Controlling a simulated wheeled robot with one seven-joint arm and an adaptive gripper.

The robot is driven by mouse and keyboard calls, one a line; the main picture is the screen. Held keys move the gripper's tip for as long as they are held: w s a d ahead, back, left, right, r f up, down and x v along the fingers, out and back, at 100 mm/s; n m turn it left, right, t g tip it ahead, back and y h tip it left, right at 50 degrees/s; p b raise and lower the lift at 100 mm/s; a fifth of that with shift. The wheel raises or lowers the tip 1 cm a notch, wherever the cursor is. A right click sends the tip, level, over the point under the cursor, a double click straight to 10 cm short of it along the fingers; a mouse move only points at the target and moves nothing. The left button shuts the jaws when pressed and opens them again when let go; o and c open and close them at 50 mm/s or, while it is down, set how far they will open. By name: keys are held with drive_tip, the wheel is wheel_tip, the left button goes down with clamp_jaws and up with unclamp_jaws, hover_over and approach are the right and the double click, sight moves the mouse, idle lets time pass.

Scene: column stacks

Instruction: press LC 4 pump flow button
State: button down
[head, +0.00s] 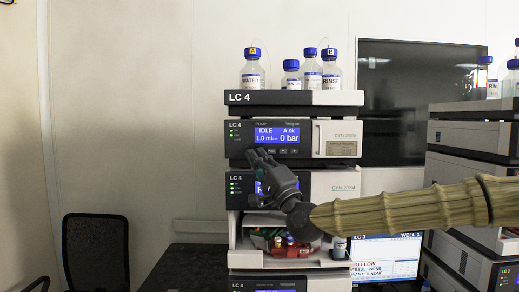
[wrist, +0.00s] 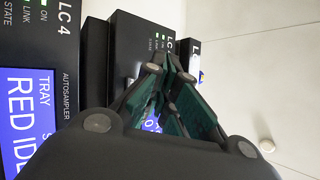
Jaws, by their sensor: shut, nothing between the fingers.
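The LC 4 pump module (head: 312,126) is in the upper part of the LC 4 stack in the head view. Its blue display (head: 276,135) reads IDLE, A ok, 1.0 ml and 0 bar. A row of small dark buttons (head: 283,151) sits under the display; their labels are too small to read. My gripper (head: 256,156) is shut and empty, its tips at the lower left of the pump display, near the left end of the button row. Contact cannot be told. In the wrist view my gripper (wrist: 160,68) covers most of the pump front and its buttons.
The LC 4 autosampler (head: 334,187) is below the pump; its display (wrist: 28,115) is at the left of the wrist view. Capped bottles (head: 331,72) stand on the top tray (head: 294,97). An LC 3 screen (head: 386,258) is lower right, and another stack (head: 466,140) stands at right.

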drive_tip(key=shift+w+b, duration=0.35)
drive_tip(key=shift+w, duration=1)
drive_tip(key=shift+w, duration=0.1)
idle(0.5)
drive_tip(key=shift+w+b, duration=0.3)
drive_tip(key=shift+b, duration=0.2)
drive_tip(key=shift+w, duration=0.4)
idle(0.6)
drive_tip(key=shift+s+b, duration=0.1)
drive_tip(key=shift+b, duration=0.25)
drive_tip(key=shift+s+b, duration=0.4)
drive_tip(key=shift+s, duration=0.3)
